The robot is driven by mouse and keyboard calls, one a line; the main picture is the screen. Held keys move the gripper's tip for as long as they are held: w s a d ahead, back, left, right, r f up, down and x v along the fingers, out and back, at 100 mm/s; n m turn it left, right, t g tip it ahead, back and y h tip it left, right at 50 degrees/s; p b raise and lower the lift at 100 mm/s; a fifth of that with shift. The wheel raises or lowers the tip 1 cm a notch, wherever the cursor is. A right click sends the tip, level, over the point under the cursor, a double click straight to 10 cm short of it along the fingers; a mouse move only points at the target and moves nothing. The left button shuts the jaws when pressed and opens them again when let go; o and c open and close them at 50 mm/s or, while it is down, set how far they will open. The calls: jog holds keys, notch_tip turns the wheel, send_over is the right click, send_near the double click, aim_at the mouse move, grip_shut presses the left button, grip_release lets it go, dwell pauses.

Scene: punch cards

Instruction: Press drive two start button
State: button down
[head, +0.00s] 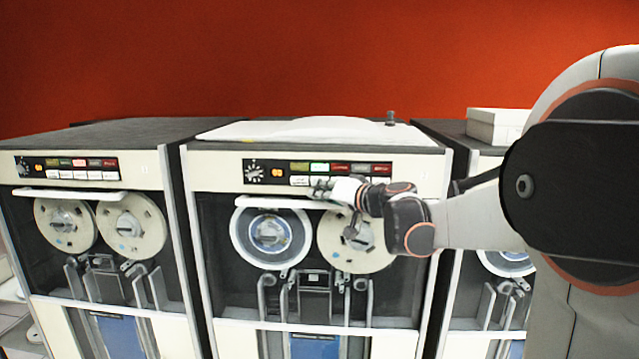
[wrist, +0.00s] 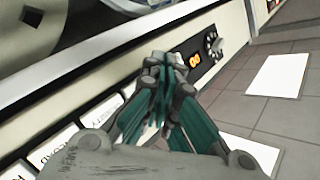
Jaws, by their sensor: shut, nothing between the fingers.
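The middle tape drive's control panel (head: 278,170) has a dial, an orange number display (head: 277,171), a row of colored indicators and a row of white buttons (head: 300,181) below them. One green indicator is brightly lit. My gripper (head: 322,187) is shut and empty in front of the button row and hides part of it. In the wrist view the shut fingertips (wrist: 163,70) are close to the panel, beside the display (wrist: 195,60). White labelled buttons (wrist: 102,110) lie at lower left there. I cannot tell which button is start, or whether the fingertips touch one.
Another drive (head: 100,190) stands at left, with one red indicator lit; a third is partly hidden by my arm at right. A white ledge (head: 272,202) and tape reels (head: 270,232) are below the middle panel.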

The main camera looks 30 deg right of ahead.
jog(key=shift+s+a, duration=0.15)
jog(key=s+a, duration=0.2)
jog(key=s, duration=0.2)
jog(key=shift+s+a, duration=0.1)
jog(key=shift+a, duration=0.3)
dwell(0.3)
dwell(0.5)
